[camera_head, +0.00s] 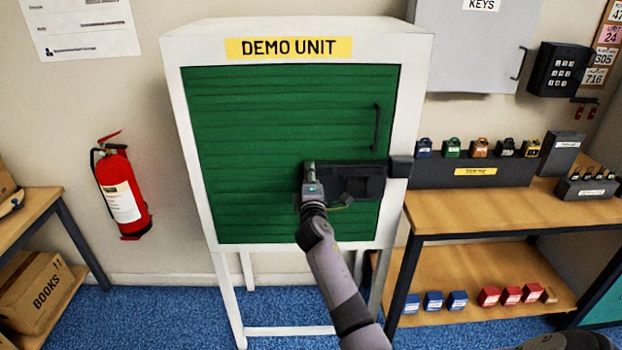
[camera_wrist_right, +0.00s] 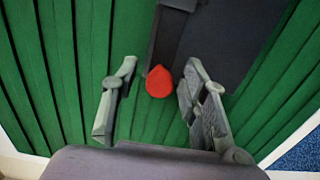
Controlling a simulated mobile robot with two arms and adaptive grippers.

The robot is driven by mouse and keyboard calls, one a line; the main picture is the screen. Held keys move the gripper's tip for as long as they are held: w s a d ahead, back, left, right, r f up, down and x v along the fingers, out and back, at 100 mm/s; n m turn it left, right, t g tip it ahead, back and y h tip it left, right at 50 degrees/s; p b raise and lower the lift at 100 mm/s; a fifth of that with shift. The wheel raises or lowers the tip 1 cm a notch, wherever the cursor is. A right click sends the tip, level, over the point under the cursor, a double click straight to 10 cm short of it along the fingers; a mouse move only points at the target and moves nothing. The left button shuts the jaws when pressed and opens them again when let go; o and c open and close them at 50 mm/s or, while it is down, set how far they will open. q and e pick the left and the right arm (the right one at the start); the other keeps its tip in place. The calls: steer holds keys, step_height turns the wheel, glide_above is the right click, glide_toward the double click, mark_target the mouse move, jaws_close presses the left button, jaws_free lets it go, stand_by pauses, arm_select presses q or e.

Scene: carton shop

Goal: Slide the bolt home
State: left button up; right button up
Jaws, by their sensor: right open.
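The dark bolt assembly (camera_head: 358,182) is mounted across the lower right of the green roller door (camera_head: 270,115) of the demo unit. A dark keeper block (camera_head: 401,167) sits on the white frame at its right. My right gripper (camera_head: 310,173) is at the left end of the bolt assembly and covers part of it. In the right wrist view my right gripper (camera_wrist_right: 160,68) is open, a finger on each side of a red knob (camera_wrist_right: 159,82) at the end of a dark bar (camera_wrist_right: 165,45). The knob appears apart from both fingers. My left gripper is out of view.
A dark vertical handle (camera_head: 377,128) stands on the door above the bolt. A wooden bench (camera_head: 510,207) with padlocks on a rack is at the right. A red fire extinguisher (camera_head: 121,192) hangs at the left. Blue carpet lies in front.

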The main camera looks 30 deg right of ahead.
steer(key=shift+c, duration=0.5)
jaws_close()
